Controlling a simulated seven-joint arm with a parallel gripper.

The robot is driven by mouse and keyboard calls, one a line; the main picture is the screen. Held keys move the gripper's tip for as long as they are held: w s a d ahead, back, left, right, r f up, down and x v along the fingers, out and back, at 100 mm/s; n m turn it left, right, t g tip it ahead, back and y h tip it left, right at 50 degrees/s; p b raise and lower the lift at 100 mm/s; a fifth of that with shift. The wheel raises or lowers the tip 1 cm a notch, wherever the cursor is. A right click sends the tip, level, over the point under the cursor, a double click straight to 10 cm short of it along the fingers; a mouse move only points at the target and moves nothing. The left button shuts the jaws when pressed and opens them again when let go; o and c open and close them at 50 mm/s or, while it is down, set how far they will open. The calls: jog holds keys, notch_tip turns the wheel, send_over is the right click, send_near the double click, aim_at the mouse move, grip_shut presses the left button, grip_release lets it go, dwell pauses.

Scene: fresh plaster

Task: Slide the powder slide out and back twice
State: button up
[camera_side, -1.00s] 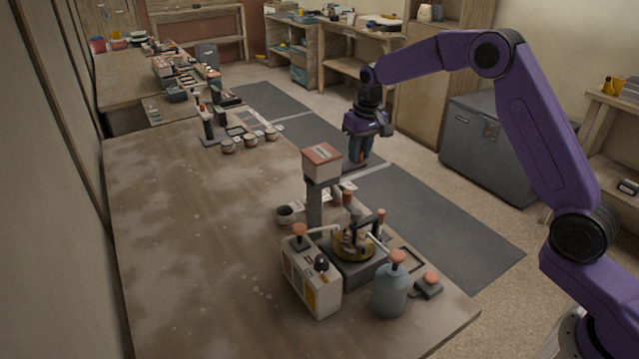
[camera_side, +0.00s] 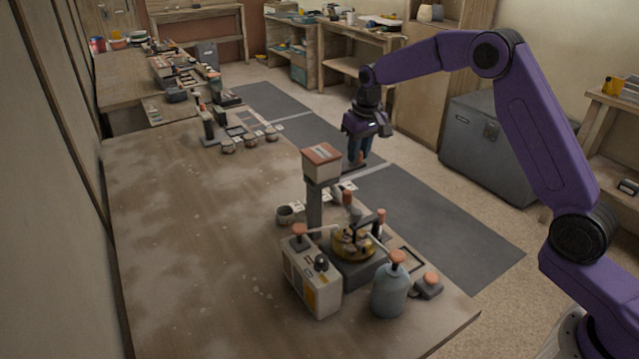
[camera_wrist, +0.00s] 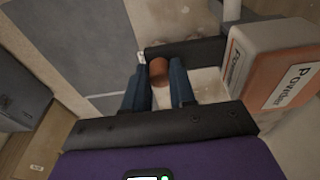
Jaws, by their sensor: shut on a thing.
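The powder dispenser (camera_side: 322,162) is a cream box with an orange-brown top on a grey post. In the wrist view its box (camera_wrist: 280,75), lettered "Powder", fills the right side. The dark powder slide (camera_wrist: 195,50) sticks out from beside the box toward the left. My gripper (camera_wrist: 158,76) has its two blue fingers shut on the slide's orange-brown knob (camera_wrist: 158,70). In the side view my gripper (camera_side: 359,158) is behind and right of the box, pointing down. The box partly hides the slide there.
A brass-coloured round press (camera_side: 352,246), a cream box with a black knob (camera_side: 314,285) and a blue-grey bottle (camera_side: 390,290) stand at the table's near corner. A small dark cup (camera_side: 287,214) sits left of the post. The table's left half is bare.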

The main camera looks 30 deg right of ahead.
aim_at(350, 165)
jog(key=shift+w+a+r, duration=0.1)
jog(key=shift+a, duration=1.1)
jog(key=o, duration=0.8)
jog(key=shift+c, duration=0.2)
notch_tip(350, 165, up, 8)
